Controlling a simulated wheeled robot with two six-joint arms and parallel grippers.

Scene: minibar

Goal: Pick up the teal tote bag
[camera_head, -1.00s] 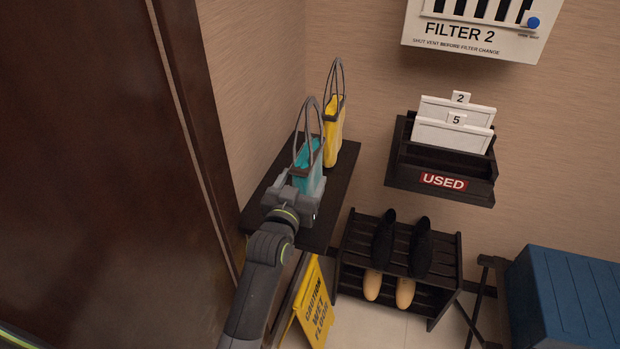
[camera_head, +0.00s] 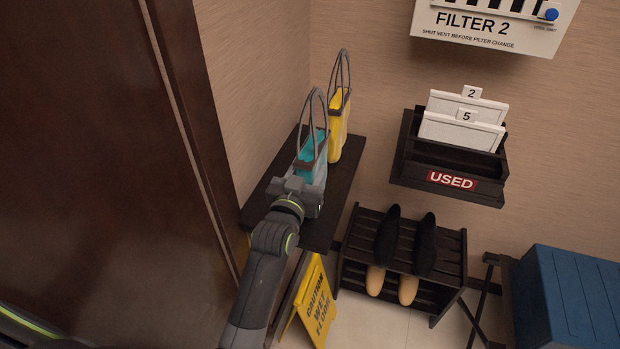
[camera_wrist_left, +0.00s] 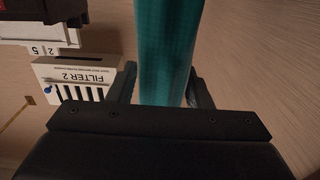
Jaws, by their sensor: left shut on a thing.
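The teal tote bag (camera_head: 312,158) stands upright at the dark wall shelf, with a brown rim and tall grey handles. My left gripper (camera_head: 304,178) is at the near side of the bag and hides its lower part. In the left wrist view the teal bag (camera_wrist_left: 166,55) lies between the two fingers of my left gripper (camera_wrist_left: 166,88), which is shut on it. I cannot tell whether the bag's base touches the shelf. My right gripper is not in view.
A yellow tote bag (camera_head: 339,125) stands behind the teal one on the dark shelf (camera_head: 268,190). A dark door is at left. A yellow wet-floor sign (camera_head: 314,300) and a shoe rack (camera_head: 352,262) are below. The USED tray (camera_head: 447,192) is on the wall at right.

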